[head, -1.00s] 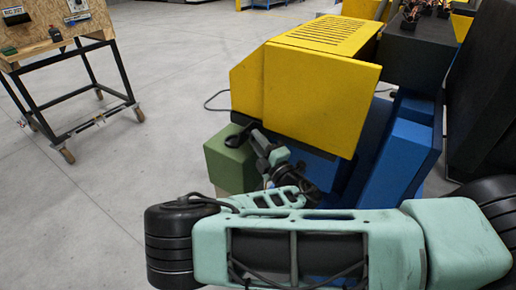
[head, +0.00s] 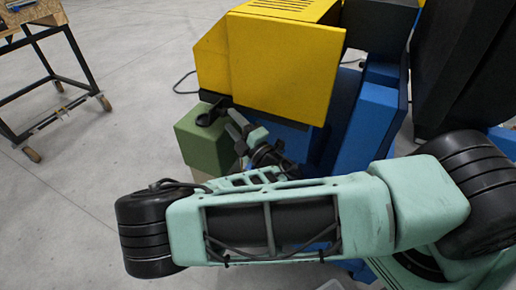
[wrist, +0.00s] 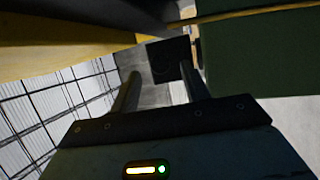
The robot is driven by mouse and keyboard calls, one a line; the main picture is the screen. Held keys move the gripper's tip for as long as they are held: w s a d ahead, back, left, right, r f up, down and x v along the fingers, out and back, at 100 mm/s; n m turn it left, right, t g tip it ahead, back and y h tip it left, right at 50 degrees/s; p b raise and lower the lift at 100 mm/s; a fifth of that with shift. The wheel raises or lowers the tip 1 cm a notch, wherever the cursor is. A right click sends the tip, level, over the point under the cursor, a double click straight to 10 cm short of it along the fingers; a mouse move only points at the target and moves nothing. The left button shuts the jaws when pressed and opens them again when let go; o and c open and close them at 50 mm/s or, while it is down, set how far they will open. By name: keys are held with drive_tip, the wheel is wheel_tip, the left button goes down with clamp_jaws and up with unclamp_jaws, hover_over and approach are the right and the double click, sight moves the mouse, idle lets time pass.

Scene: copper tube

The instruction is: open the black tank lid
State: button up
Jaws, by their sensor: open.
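A rounded black part (head: 211,111), which looks like the tank lid, sits at the top of a green box (head: 203,142) below the yellow housing. I cannot tell from here whether it is raised. My gripper (head: 232,122) is at the box's upper right edge, close beside the black part; contact cannot be made out. In the wrist view my gripper (wrist: 158,88) has its two fingers apart with nothing between them. A dark square part (wrist: 170,58) with a faint round mark shows beyond the fingertips. A dark green surface (wrist: 262,65) fills the right side.
The yellow housing (head: 268,65) overhangs close to my gripper and shows in the wrist view (wrist: 70,55). A blue panel (head: 365,120) stands to the right. A wheeled wooden-topped table (head: 40,75) is at the left. The floor (head: 120,120) between is open.

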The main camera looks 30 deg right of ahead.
drive_tip(key=b+v, duration=0.2)
drive_tip(key=v, duration=1.3)
drive_tip(key=shift+b, duration=0.4)
drive_tip(key=shift+f, duration=0.15)
